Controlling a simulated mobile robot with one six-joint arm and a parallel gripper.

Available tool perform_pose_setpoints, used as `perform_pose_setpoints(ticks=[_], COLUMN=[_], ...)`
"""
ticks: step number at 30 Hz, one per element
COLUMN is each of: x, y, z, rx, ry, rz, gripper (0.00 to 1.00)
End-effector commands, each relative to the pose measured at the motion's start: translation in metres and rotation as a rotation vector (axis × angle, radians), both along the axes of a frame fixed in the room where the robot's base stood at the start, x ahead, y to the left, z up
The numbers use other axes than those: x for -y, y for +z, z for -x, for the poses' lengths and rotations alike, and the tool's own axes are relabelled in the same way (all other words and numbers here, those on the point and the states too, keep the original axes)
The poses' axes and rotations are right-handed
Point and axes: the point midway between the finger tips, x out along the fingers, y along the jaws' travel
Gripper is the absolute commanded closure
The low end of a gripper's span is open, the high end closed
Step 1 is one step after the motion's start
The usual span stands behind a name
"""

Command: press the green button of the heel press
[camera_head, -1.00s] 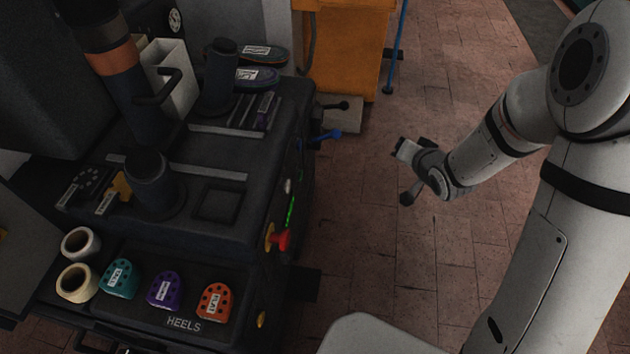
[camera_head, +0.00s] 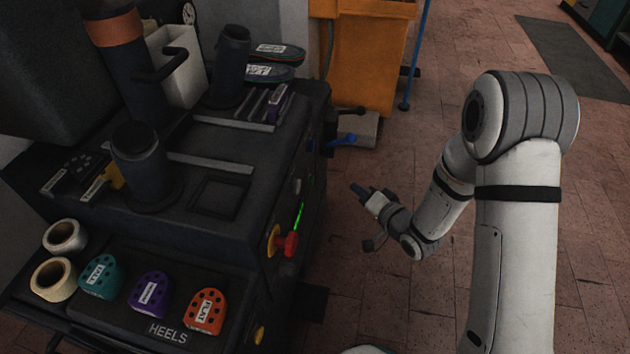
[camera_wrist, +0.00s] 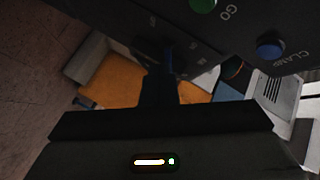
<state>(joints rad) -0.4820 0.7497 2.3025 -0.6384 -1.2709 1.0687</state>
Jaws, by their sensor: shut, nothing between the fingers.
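The heel press (camera_head: 240,140) is a dark machine at the left of the head view, with its controls on its right side face. In the wrist view the green button (camera_wrist: 203,4) is cut by the top edge, beside the word GO. I cannot clearly make it out in the head view. My gripper (camera_head: 357,190) is shut and empty, to the right of the control face and apart from it. In the wrist view its dark fingers (camera_wrist: 166,50) point up toward the panel, below and left of the green button.
A blue button (camera_wrist: 270,47) marked CLAMP sits right of the green one. A red knob (camera_head: 290,244) and a lit green strip (camera_head: 299,216) are on the side face. An orange bin (camera_head: 368,60) stands at the back; the floor (camera_head: 490,50) is open.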

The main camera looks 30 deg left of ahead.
Motion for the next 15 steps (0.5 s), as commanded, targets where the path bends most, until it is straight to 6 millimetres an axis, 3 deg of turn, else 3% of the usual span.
perform_pose_setpoints(ticks=[15], x=[-0.064], y=[-0.001], z=[0.021], rx=[0.001], ry=[0.003], rz=[0.001], gripper=[1.00])
